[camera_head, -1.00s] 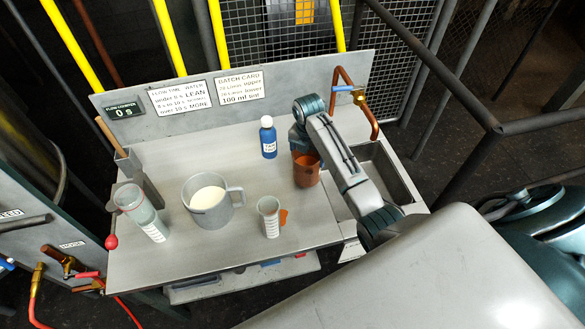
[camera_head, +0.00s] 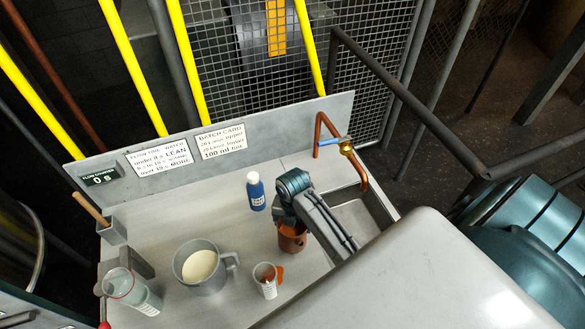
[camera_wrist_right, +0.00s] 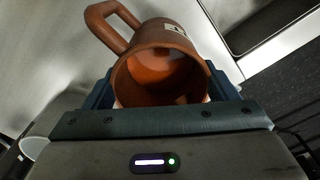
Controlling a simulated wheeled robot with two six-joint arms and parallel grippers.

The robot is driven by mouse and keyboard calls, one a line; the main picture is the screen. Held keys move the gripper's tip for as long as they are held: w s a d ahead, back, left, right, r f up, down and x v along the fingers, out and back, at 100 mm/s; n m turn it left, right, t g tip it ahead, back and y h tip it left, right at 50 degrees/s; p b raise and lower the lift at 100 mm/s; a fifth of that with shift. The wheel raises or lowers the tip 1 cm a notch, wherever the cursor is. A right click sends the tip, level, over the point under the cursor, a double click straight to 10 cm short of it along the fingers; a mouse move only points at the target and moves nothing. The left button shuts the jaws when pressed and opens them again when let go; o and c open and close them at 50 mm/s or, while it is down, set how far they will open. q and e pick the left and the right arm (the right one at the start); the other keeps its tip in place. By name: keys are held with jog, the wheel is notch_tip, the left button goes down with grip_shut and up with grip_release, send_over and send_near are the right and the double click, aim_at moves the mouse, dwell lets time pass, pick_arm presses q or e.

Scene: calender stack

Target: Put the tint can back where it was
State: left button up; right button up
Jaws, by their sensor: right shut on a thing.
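The tint can looks to be the brown, open-topped can (camera_head: 291,238) at the right of the grey bench, left of the sink. It also shows in the right wrist view (camera_wrist_right: 160,78), with its loop handle to the upper left and a pale label on its side; its inside is reddish. My right gripper (camera_wrist_right: 160,92) is shut on it, a jaw on either side. In the head view my right wrist covers part of the can. I cannot tell whether its base touches the bench. My left gripper is out of view.
A blue bottle (camera_head: 256,193) stands just behind the can. A grey jug of pale liquid (camera_head: 200,267), a small measuring cup (camera_head: 267,280) and a clear beaker (camera_head: 135,292) stand to its left. A sink (camera_head: 362,216) and copper tap (camera_head: 354,165) lie right. A sign panel (camera_head: 215,140) closes the back.

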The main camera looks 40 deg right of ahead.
aim_at(293, 230)
notch_tip(293, 230, down, 3)
jog(key=shift+w+f+p, duration=0.1)
jog(key=shift+f+p, duration=0.05)
jog(key=shift+p, duration=0.4)
jog(key=shift+f, duration=0.5)
jog(key=o, duration=1.9)
jog(key=shift+f, duration=0.15)
jog(key=shift+o, duration=0.2)
notch_tip(293, 230, up, 12)
jog(key=b, duration=0.3)
